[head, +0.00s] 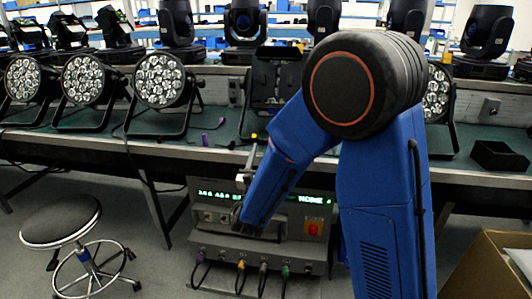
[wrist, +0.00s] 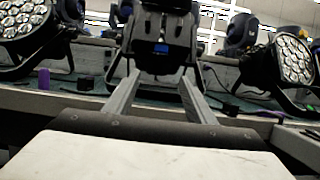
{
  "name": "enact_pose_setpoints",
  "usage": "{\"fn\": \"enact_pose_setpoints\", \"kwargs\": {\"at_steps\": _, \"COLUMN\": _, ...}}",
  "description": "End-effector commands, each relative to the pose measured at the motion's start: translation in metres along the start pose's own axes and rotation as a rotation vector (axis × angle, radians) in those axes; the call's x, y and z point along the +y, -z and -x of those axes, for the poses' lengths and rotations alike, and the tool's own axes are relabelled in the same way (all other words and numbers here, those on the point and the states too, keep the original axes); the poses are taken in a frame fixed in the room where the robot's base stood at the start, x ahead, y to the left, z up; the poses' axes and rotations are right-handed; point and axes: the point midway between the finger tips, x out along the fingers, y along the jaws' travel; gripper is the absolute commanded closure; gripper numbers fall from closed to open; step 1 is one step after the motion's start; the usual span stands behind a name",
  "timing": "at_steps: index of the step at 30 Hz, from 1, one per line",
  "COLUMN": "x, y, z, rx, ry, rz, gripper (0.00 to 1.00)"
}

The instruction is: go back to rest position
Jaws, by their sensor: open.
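My gripper (wrist: 158,78) is open in the wrist view, its two grey fingers apart with nothing between them. It points at the bench, where a dark fixture with a small blue label (wrist: 161,48) stands straight ahead. In the head view my blue arm bends down in front of the bench and hides part of it. Par cans with round clusters of lenses stand along the bench: one at far left (head: 22,78), one beside it (head: 83,79) and one left of centre (head: 159,80). Another par can (wrist: 295,60) shows at right in the wrist view.
A grey control box (head: 290,222) with a green display and plugged cables is low in front of the bench, partly behind my arm. A round stool (head: 62,219) stands at left. A cardboard box (head: 487,268) is at lower right. A black open box (head: 499,156) sits on the bench.

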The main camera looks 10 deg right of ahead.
Motion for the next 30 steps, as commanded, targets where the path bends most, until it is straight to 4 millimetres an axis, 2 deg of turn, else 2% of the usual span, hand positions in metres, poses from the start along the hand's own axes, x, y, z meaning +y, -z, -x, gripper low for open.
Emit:
{"fn": "enact_pose_setpoints", "kwargs": {"at_steps": 4, "x": -0.006, "y": -0.002, "z": -0.002, "rx": 0.003, "ry": 0.016, "rz": -0.006, "gripper": 0.50}}
{"fn": "enact_pose_setpoints", "kwargs": {"at_steps": 7, "x": -0.031, "y": -0.008, "z": -0.006, "rx": 0.021, "ry": 0.084, "rz": -0.028, "gripper": 0.50}}
{"fn": "enact_pose_setpoints", "kwargs": {"at_steps": 8, "x": -0.043, "y": -0.011, "z": -0.008, "rx": 0.029, "ry": 0.116, "rz": -0.039, "gripper": 0.50}}
{"fn": "enact_pose_setpoints", "kwargs": {"at_steps": 11, "x": -0.093, "y": -0.019, "z": -0.010, "rx": 0.068, "ry": 0.256, "rz": -0.093, "gripper": 0.50}}
{"fn": "enact_pose_setpoints", "kwargs": {"at_steps": 14, "x": -0.149, "y": -0.027, "z": -0.005, "rx": 0.114, "ry": 0.415, "rz": -0.167, "gripper": 0.50}}
{"fn": "enact_pose_setpoints", "kwargs": {"at_steps": 18, "x": -0.218, "y": -0.033, "z": 0.016, "rx": 0.174, "ry": 0.631, "rz": -0.289, "gripper": 0.50}}
{"fn": "enact_pose_setpoints", "kwargs": {"at_steps": 21, "x": -0.261, "y": -0.035, "z": 0.038, "rx": 0.213, "ry": 0.780, "rz": -0.390, "gripper": 0.50}}
{"fn": "enact_pose_setpoints", "kwargs": {"at_steps": 25, "x": -0.306, "y": -0.035, "z": 0.074, "rx": 0.259, "ry": 0.968, "rz": -0.535, "gripper": 0.50}}
{"fn": "enact_pose_setpoints", "kwargs": {"at_steps": 30, "x": -0.345, "y": -0.032, "z": 0.127, "rx": 0.313, "ry": 1.198, "rz": -0.749, "gripper": 0.50}}
